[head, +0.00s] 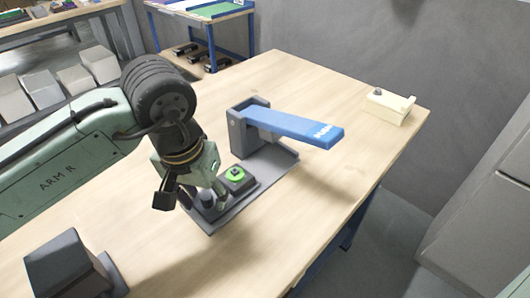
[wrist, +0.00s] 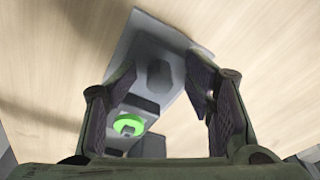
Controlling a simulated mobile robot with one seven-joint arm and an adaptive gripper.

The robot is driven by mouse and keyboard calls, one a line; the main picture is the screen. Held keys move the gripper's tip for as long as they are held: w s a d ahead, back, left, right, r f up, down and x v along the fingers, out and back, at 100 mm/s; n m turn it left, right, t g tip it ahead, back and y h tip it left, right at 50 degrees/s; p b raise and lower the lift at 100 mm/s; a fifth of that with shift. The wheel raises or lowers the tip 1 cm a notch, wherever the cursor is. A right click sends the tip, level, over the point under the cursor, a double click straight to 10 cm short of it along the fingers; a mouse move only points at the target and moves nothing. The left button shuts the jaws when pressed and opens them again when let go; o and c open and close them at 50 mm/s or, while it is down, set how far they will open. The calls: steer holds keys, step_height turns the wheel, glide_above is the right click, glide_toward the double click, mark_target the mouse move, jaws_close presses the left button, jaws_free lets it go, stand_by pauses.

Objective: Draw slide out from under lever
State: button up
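The slide (head: 237,184) is a dark grey block with a bright green ring on top. It sits on a grey base plate (head: 222,218), and a dark upright knob (head: 207,196) stands at its near end. The blue lever (head: 297,126) extends from a grey post (head: 240,135) and slopes over the plate's far part. My gripper (head: 205,190) is low over the near end, by the knob. In the wrist view its two fingers are apart, with the knob (wrist: 159,74) showing between them and the green ring (wrist: 128,125) nearer the palm. I cannot tell whether the fingers touch the knob.
A cream block (head: 388,106) with a small dark knob lies at the table's far right corner. A dark grey box (head: 68,266) stands at the near left. The wooden tabletop is clear in front and to the right of the plate. A wall is behind.

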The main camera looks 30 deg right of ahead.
steer(key=shift+w+r+p, duration=0.1)
steer(key=shift+r+p, duration=2.1)
steer(key=shift+r, duration=0.4)
